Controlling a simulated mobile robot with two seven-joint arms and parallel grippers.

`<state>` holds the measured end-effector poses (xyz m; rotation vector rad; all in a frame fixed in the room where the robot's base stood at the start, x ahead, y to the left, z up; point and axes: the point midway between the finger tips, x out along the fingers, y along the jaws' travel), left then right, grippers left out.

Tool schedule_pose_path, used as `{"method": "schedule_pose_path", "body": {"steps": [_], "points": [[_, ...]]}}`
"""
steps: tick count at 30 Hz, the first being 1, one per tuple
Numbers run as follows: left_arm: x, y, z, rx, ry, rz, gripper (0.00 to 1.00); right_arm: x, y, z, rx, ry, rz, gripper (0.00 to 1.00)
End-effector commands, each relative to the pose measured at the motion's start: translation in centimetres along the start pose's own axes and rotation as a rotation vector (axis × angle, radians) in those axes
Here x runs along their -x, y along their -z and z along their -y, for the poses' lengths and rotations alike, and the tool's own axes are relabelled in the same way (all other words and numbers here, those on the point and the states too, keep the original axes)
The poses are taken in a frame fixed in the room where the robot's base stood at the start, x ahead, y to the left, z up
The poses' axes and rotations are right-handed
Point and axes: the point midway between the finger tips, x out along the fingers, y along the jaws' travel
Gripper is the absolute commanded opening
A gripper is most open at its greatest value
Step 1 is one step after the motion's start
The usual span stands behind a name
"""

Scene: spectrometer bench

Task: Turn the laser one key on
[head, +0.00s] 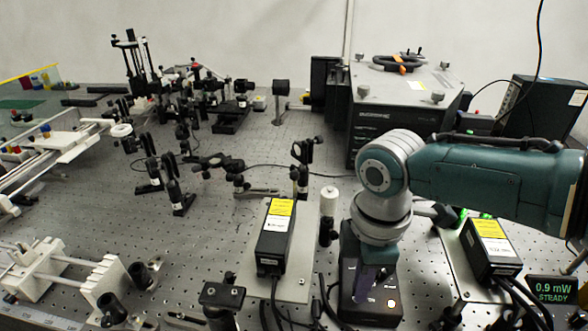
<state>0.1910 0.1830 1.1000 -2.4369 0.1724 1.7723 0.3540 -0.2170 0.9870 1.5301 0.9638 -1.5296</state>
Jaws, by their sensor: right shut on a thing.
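My right arm comes in from the right, and its wrist bends down over a dark control box (381,311) at the front, right of centre. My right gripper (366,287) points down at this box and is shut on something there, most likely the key. The key itself is hidden by the hand, so its turn angle cannot be seen. A small pale round spot shows on the box's front face. Two black laser modules with yellow labels stand nearby, one on the left (273,243) and one on the right (492,256). My left gripper is not in view.
A small display (552,290) at the lower right reads 0.9 mW STEADY in green. Black cables run along the front. A white post (328,201) stands left of my wrist. A large dark instrument (395,110) stands behind, and several optic mounts fill the left.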

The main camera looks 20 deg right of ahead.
Motion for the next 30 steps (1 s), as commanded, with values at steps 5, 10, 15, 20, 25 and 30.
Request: {"method": "schedule_pose_path", "body": {"steps": [5, 10, 15, 20, 25, 30], "points": [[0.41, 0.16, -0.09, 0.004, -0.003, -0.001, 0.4, 0.15, 0.06, 0.04, -0.073, 0.002, -0.001, 0.0], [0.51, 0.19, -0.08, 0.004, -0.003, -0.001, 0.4, 0.1, 0.03, 0.04, -0.109, 0.003, 0.0, 0.0], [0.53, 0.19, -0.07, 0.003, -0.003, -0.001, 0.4, 0.08, 0.03, 0.04, -0.12, 0.002, 0.0, 0.0], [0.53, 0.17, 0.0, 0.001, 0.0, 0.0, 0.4, 0.07, 0.04, 0.04, -0.121, 0.002, 0.0, 0.0], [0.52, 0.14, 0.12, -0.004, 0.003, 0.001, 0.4, 0.08, 0.04, 0.03, -0.121, 0.002, 0.0, 0.11], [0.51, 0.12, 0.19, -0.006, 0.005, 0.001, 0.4, 0.06, 0.04, 0.02, -0.12, 0.001, 0.0, 0.3]]}}
